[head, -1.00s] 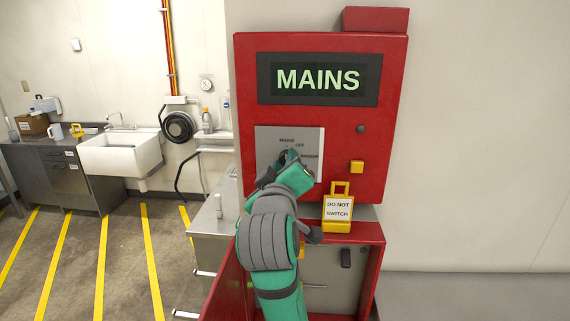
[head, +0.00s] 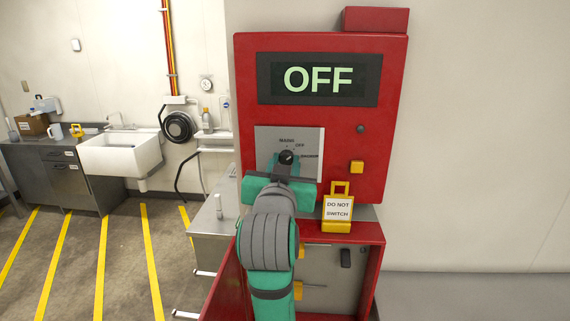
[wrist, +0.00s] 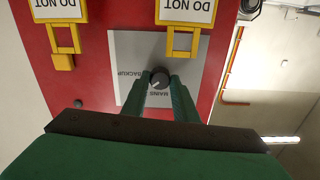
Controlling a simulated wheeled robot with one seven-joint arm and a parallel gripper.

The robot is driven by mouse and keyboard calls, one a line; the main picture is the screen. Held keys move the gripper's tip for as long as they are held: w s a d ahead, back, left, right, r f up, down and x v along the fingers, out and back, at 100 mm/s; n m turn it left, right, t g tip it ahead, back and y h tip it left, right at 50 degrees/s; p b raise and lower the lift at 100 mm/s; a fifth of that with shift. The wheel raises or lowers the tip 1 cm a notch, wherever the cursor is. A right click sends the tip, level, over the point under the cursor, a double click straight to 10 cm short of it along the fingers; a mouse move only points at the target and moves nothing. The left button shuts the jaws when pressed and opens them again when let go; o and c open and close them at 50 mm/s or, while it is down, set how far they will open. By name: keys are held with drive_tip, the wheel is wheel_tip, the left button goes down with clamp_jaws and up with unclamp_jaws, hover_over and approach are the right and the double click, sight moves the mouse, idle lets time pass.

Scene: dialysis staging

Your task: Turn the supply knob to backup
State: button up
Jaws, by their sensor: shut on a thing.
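The supply knob (head: 286,157) is black and round, on a grey plate (head: 263,139) marked MAINS, OFF and BACKUP. Its pale pointer is turned to the upper right, toward OFF. The display (head: 318,79) above reads OFF in green letters. My gripper (head: 285,165) is at the plate, its green fingers on the knob. In the wrist view, which is upside down, the knob (wrist: 160,76) sits between the two fingertips (wrist: 160,85), and the gripper is shut on it. My fingers and arm hide the lower part of the plate in the head view.
A yellow DO NOT SWITCH tag (head: 338,209) stands on the red ledge right of my arm. A second DO NOT tag (wrist: 187,12) shows in the wrist view. An open red cabinet (head: 368,262) lies below.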

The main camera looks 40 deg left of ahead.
drive_tip(key=m, duration=0.4)
drive_tip(key=shift+m, duration=1.8)
drive_tip(key=o, duration=1.1)
drive_tip(key=shift+c, duration=0.2)
drive_tip(key=v, duration=1)
drive_tip(key=shift+s+d, duration=0.25)
drive_tip(key=shift+s, duration=0.05)
